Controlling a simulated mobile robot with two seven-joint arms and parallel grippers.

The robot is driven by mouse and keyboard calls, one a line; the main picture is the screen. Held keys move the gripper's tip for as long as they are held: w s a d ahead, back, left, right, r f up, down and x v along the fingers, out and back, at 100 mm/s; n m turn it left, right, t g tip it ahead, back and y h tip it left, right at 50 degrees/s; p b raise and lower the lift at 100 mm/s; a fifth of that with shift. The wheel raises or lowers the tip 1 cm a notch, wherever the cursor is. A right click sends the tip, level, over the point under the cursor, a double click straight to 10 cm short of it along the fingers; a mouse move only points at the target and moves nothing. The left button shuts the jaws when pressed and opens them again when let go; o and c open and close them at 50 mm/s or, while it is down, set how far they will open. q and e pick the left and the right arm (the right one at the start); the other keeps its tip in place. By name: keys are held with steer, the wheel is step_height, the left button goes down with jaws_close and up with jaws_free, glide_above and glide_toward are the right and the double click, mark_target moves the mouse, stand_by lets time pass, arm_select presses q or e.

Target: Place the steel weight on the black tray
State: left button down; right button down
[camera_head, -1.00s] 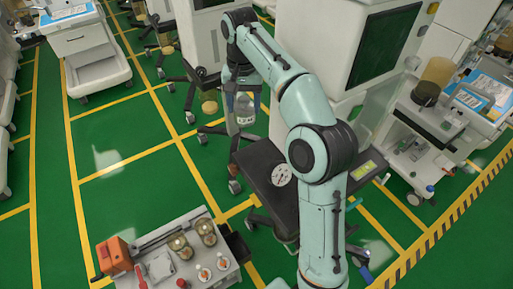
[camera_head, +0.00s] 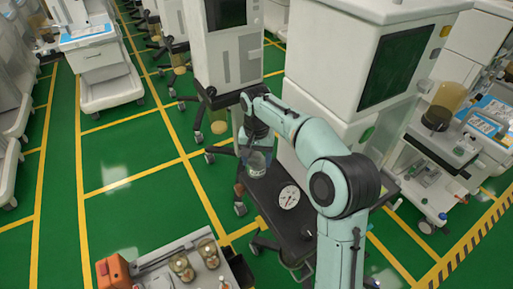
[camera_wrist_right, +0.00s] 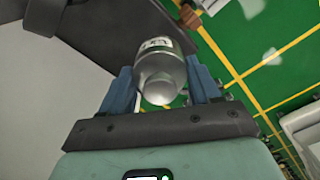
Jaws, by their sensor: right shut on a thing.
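The steel weight (camera_wrist_right: 160,78) is a shiny silver cylinder with a pale label. In the right wrist view it sits between the two blue fingers of my right gripper (camera_wrist_right: 162,70), which is shut on it. In the head view my right gripper (camera_head: 256,150) points down with the weight (camera_head: 256,165) below the wrist, over the far left part of the black tray (camera_head: 262,190). The tray is the dark flat top in front of a white machine. I cannot tell whether the weight touches it. My left gripper is not in view.
A round white dial gauge (camera_head: 289,197) lies on the tray, right of the weight. The tall white machine (camera_head: 345,60) stands close behind. A cart with an orange box (camera_head: 114,272) and jars (camera_head: 181,266) is at the lower left. Green floor (camera_head: 130,215) is open on the left.

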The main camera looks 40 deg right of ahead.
mark_target(256, 168)
steer(key=shift+w+f, duration=0.25)
steer(key=shift+f, duration=0.05)
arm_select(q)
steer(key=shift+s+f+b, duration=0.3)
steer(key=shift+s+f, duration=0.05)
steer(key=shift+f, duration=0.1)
arm_select(e)
steer(key=shift+f, duration=1.95)
steer(key=shift+f, duration=0.15)
steer(key=shift+c, duration=1.2)
jaws_free()
steer(key=shift+s+f, duration=0.1)
steer(key=shift+f, duration=0.05)
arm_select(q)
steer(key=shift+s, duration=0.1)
arm_select(e)
step_height(256, 168, up, 12)
steer(key=shift+r+p, duration=0.2)
steer(key=shift+p, duration=0.95)
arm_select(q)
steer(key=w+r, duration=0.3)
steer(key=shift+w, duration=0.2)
arm_select(e)
steer(key=shift+f, duration=0.1)
